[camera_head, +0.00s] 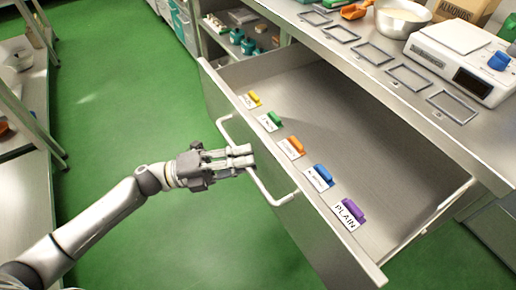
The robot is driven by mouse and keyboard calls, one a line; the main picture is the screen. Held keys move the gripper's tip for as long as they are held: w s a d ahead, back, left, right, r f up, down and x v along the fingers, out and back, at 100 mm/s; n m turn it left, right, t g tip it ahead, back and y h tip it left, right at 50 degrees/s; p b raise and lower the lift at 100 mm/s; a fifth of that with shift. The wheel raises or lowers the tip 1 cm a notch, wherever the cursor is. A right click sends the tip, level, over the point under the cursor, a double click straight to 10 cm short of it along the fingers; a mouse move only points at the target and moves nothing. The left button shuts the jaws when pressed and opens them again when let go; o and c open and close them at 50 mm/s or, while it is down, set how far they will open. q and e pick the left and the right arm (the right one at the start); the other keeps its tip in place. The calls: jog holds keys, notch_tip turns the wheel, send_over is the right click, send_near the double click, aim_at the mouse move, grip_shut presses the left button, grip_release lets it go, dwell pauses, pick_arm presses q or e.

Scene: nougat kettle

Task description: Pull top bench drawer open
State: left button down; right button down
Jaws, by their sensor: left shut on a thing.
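The top bench drawer (335,241) stands pulled out from under the steel bench, and its inside shows bare metal. Its front carries a long bar handle (272,196). My left gripper (246,156) comes in from the left and is shut on the handle's bar near its middle. The fingers cover part of the bar. Along the drawer's front edge sit coloured clips with white labels: yellow, green, orange, blue and purple (352,210). The label by the purple clip reads PLAIN. My right gripper is not in view.
The bench top (330,55) holds a scale (460,60), a metal bowl (402,18), an orange scoop (355,10), an almonds box (468,10) and several empty frames. Shelving stands at the left edge. The green floor (120,110) is clear.

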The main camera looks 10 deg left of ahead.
pick_arm(q)
jog(key=shift+s+a, duration=0.3)
jog(key=shift+a, duration=0.05)
jog(key=c, duration=1.8)
grip_release()
jog(key=shift+o, duration=0.2)
jog(key=v, duration=1.2)
